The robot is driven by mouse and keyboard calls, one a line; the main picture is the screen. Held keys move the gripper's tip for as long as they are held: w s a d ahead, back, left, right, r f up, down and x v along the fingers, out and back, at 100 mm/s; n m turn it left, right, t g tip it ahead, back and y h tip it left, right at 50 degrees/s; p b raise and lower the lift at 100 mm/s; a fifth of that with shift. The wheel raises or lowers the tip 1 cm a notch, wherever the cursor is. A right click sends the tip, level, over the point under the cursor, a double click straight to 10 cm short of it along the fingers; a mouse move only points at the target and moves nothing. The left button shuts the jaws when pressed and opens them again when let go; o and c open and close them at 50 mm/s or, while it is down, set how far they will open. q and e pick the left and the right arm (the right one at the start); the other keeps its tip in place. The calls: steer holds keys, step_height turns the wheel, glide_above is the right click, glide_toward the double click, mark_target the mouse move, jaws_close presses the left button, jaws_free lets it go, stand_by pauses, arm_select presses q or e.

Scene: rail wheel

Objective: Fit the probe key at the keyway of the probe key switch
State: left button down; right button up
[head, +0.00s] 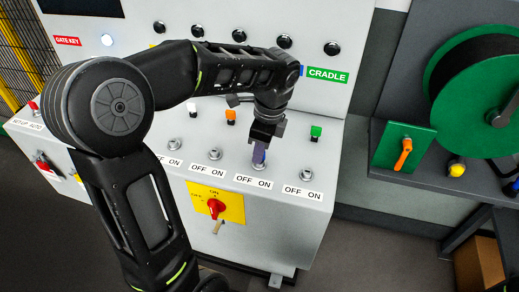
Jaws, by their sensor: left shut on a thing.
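My left gripper (263,145) points down over the sloped top of the light grey console. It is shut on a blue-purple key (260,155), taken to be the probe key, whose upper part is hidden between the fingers. The key's lower end is right at a round key switch (258,167) above an "OFF ON" label, the third from the left in its row. I cannot tell whether the key tip is inside the keyway or just above it. No label naming the probe switch is readable. My right gripper is not in view.
Similar key switches stand close by on the left (213,155) and right (306,175). Behind them are white, orange and green (316,132) knobs. A red rotary switch (215,207) is on the front face. A cable reel (475,75) and orange handle (403,153) stand at right.

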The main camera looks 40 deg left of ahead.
arm_select(q)
steer(key=shift+f, duration=0.2)
steer(key=c, duration=1.4)
jaws_free()
steer(key=shift+o, duration=0.2)
steer(key=shift+r, duration=0.1)
steer(key=r, duration=0.5)
steer(key=d+r, duration=0.1)
steer(key=r, duration=0.1)
steer(key=shift+w+r, duration=0.2)
steer(key=shift+r, duration=0.1)
